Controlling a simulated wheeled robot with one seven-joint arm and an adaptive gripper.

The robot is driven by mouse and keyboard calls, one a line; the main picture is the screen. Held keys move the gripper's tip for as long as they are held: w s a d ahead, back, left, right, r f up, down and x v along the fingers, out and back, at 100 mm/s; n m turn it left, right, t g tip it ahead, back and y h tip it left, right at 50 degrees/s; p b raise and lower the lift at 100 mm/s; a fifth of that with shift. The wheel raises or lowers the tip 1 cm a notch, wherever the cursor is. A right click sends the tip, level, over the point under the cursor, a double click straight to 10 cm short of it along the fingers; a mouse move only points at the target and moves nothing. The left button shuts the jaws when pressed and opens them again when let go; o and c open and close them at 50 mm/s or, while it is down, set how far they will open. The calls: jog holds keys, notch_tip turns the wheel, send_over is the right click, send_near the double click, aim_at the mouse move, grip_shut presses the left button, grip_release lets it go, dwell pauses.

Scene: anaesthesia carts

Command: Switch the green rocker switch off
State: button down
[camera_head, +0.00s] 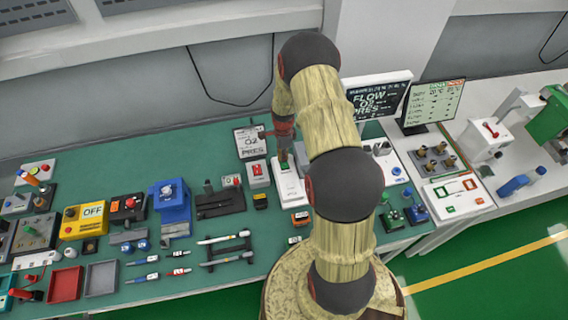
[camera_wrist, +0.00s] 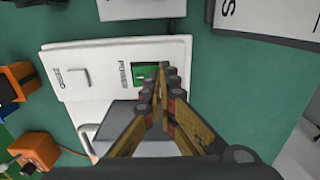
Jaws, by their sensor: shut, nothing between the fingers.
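The green rocker switch (camera_wrist: 143,71) sits on a white device (camera_wrist: 105,83) whose panel reads POWER beside it and ZERO further left. In the wrist view my gripper (camera_wrist: 166,80) is shut and empty, with its fingertips over the right part of the switch and hiding some of it. I cannot tell whether the tips touch it, nor which way the rocker is tilted. In the head view the white device (camera_head: 290,190) stands on the green bench, and my gripper (camera_head: 284,157) points down at its far end.
A box with a red switch (camera_head: 258,174) stands just left of the device, and a display panel (camera_head: 250,142) stands behind it. Monitors (camera_head: 434,103) stand to the right. Several tools and boxes fill the left bench.

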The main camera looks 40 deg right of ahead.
jog(key=shift+r+p, duration=1.65)
jog(key=shift+r, duration=1.8)
